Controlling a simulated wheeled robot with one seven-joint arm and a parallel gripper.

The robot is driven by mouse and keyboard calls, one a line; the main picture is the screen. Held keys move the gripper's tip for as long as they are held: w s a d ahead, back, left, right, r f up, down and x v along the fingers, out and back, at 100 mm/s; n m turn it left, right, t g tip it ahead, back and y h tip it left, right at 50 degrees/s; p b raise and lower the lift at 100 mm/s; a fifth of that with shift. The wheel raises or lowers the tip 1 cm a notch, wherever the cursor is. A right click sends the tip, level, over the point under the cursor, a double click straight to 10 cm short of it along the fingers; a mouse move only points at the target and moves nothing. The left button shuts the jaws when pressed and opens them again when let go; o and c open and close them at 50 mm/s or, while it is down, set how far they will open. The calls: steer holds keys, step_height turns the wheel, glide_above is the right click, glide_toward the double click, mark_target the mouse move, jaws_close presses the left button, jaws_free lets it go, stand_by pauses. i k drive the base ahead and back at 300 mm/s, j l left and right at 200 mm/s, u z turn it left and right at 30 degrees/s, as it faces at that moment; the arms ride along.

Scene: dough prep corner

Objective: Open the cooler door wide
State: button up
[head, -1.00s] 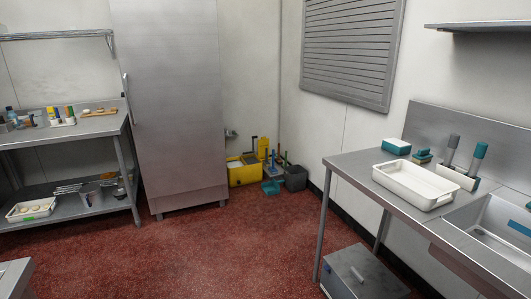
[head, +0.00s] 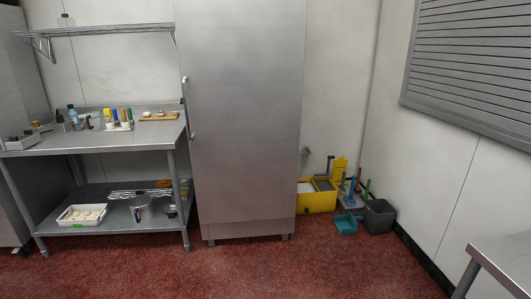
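The cooler (head: 245,130) is a tall stainless steel cabinet in the middle of the head view, standing on short feet against the back wall. Its door is shut and faces me. A vertical bar handle (head: 188,108) runs along the door's left edge. The top of the cooler is cut off by the frame. My gripper does not show in the head view.
A steel table (head: 95,145) with bottles and a lower shelf stands close to the cooler's left. A yellow mop bucket (head: 317,200), a teal dustpan (head: 346,224) and a grey bin (head: 379,215) sit to its right. The red floor in front is clear.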

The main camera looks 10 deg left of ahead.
mark_target(241, 62)
steer(key=i+u, duration=0.3)
steer(key=i, duration=0.65)
steer(key=i+l+u, duration=0.15)
steer(key=i+u, duration=0.15)
steer(key=i, duration=0.7)
